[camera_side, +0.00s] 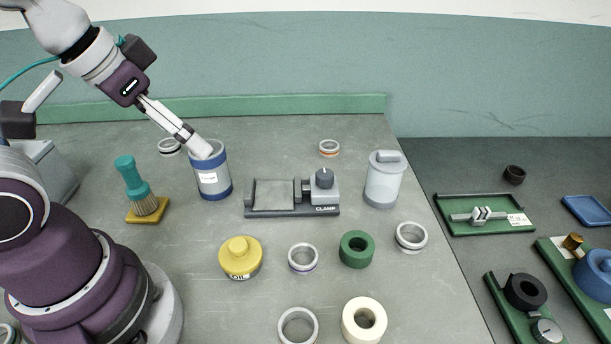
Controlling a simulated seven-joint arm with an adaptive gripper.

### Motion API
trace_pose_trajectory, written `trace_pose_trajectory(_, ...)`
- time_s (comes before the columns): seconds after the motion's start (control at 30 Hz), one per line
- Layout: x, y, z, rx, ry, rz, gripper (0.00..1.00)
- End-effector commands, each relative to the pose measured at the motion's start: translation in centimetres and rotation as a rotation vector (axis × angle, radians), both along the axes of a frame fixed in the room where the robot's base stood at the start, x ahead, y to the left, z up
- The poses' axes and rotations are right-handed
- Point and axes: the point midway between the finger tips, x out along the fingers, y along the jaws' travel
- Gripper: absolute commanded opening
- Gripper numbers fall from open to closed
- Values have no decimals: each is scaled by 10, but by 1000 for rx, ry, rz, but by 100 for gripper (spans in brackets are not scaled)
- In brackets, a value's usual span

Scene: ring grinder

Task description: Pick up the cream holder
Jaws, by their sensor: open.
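The cream holder (350,319) is a thick cream-coloured ring with a central hole. It sits flat on the grey table at the front, right of the middle. My gripper (189,137) is far from it, at the back left, with its jaws open. The fingertips are beside a pale handle-like piece at the top of a white canister with blue bands (211,181). Whether they touch it cannot be told from this view.
A green holder (346,257), metal rings (297,328) and a yellow oil pot (240,262) stand near the cream holder. Green trays (436,213) lie beyond the table's right edge.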

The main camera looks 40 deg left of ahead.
Motion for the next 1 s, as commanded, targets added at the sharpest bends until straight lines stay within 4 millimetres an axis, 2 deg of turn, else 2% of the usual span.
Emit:
trace_pose_trajectory(0.37,1,-1,0,-6,3,9,92)
trace_pose_trajectory(0.47,13,-11,-2,-73,41,108,92)
trace_pose_trajectory(0.57,38,-38,-14,-222,128,335,92)
trace_pose_trajectory(0.7,67,-96,-47,-461,311,734,92)
trace_pose_trajectory(0.8,74,-137,-75,-585,468,1018,92)
trace_pose_trajectory(0.9,73,-168,-97,-652,598,1249,92)
trace_pose_trajectory(1.0,70,-184,-108,-678,673,1392,92)
